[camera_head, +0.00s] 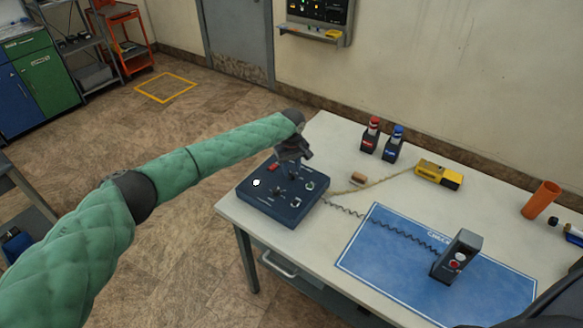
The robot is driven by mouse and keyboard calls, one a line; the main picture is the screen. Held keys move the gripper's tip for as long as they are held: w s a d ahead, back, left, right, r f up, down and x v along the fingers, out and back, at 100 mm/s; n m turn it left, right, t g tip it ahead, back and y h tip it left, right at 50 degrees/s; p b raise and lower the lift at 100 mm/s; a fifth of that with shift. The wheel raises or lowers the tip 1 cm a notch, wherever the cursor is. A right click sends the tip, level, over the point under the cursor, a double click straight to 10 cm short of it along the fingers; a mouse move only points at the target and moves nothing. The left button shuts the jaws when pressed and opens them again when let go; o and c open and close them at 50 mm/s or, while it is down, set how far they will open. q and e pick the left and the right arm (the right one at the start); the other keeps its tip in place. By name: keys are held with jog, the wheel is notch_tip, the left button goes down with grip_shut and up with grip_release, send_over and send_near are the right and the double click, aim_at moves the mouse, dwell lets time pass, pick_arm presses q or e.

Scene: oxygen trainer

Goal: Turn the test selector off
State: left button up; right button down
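A dark blue control box (262,206) sits at the left end of the white table. Its top carries a white round button, a red part, small dark knobs and two silver ring-shaped parts (296,202). I cannot tell which of these is the test selector, and no label is readable. My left gripper (291,164) hangs over the back edge of the box, pointing down. It hides part of the box top. Its fingers are too small and dark to tell whether they are open or touch a knob. My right gripper is not in view.
On the white table (322,252) a coiled cord runs from the box to a grey handheld unit (457,257) on a blue mat (385,260).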

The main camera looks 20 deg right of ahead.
pick_arm(q)
jog(key=shift+f, duration=0.7)
grip_shut()
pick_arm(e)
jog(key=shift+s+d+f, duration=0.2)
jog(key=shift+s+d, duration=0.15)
